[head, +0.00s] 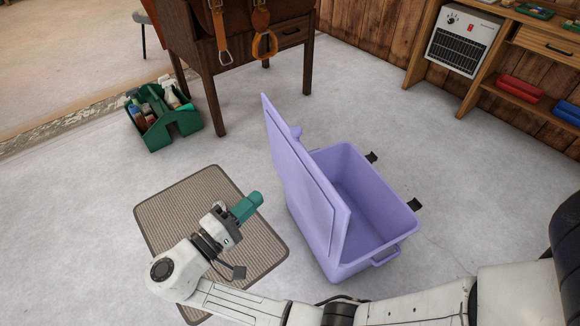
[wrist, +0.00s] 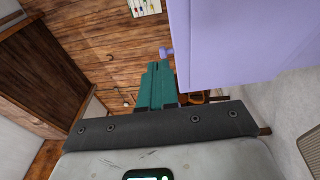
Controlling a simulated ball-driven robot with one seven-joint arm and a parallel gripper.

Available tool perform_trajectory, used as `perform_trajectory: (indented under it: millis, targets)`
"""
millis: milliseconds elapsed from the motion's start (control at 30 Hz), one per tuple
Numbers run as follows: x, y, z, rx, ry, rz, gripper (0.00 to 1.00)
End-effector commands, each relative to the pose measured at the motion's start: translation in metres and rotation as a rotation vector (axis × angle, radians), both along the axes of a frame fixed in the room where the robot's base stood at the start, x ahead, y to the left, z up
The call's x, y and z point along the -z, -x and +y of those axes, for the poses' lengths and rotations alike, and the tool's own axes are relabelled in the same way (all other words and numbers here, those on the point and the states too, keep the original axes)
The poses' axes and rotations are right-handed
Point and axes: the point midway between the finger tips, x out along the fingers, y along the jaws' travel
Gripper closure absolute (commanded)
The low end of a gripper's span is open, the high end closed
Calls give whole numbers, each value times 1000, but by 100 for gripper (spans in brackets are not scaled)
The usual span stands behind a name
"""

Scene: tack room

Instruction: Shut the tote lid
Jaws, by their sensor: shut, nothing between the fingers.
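The lavender tote (head: 372,205) stands on the floor right of centre in the head view, and its inside looks empty. Its lid (head: 303,180) is raised, standing steeply along the tote's left side, with a small round knob (head: 296,132) near its far end. In the wrist view the lid (wrist: 230,40) fills the upper right and the knob (wrist: 166,52) shows at its left edge. My gripper (head: 254,199), with green fingers, is left of the lid and apart from it, above the mat. The fingers (wrist: 160,72) are shut and empty in the wrist view.
A ribbed mat (head: 175,210) lies under my gripper. A green caddy with bottles (head: 160,133) stands on the floor at the upper left. A dark wooden table (head: 210,85) with hanging straps is behind the tote. Shelving with a white heater (head: 463,42) stands at the right back.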

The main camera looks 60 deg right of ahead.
Motion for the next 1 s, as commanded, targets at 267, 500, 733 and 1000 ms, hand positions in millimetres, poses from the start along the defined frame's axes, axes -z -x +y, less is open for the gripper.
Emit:
perform_trajectory:
  millis: [267,500,733,1000]
  targets:
    - [-1,4,-18,4,-1,3,100]
    - [-2,9,-54,6,-4,3,100]
    - [-6,15,-96,4,-3,3,100]
    - [-9,17,-123,1,-2,3,100]
